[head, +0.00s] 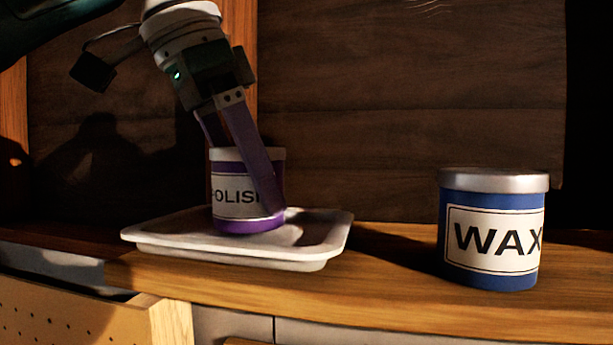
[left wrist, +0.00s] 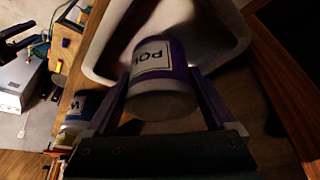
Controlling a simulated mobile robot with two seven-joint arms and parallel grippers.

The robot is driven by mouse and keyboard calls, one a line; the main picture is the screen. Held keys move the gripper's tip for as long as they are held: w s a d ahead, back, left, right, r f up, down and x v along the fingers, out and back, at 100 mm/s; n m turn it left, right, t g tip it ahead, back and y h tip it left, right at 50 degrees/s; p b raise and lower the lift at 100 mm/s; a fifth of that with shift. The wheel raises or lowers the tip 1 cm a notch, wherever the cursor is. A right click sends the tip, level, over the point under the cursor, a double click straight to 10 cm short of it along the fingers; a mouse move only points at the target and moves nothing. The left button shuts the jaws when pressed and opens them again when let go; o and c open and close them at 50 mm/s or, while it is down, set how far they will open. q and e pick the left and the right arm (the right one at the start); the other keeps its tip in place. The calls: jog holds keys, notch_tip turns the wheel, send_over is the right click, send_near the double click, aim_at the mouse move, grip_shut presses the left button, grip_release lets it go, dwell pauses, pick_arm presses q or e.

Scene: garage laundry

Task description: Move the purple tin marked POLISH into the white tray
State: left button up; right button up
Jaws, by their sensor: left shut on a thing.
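The purple tin marked POLISH (head: 232,205) is upright with a pale lid, over the white tray (head: 325,233) in the head view. Its base appears to be at the tray floor; I cannot tell for certain whether it touches. My left gripper (head: 238,190) comes down from above and is shut on the tin, one finger crossing the label's right end. In the left wrist view the tin (left wrist: 160,70) sits between the two fingers, with the tray (left wrist: 225,22) beyond it. My right gripper is not in view.
A blue tin marked WAX (head: 492,235) stands upright on the wooden worktop (head: 390,285), right of the tray and apart from it. A pale perforated drawer or box (head: 80,310) is at the front left. A dark wooden wall (head: 400,110) stands behind. Bare worktop lies between tray and blue tin.

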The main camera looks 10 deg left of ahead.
pick_arm(q)
jog(key=shift+f, duration=0.55)
jog(key=o, duration=1.3)
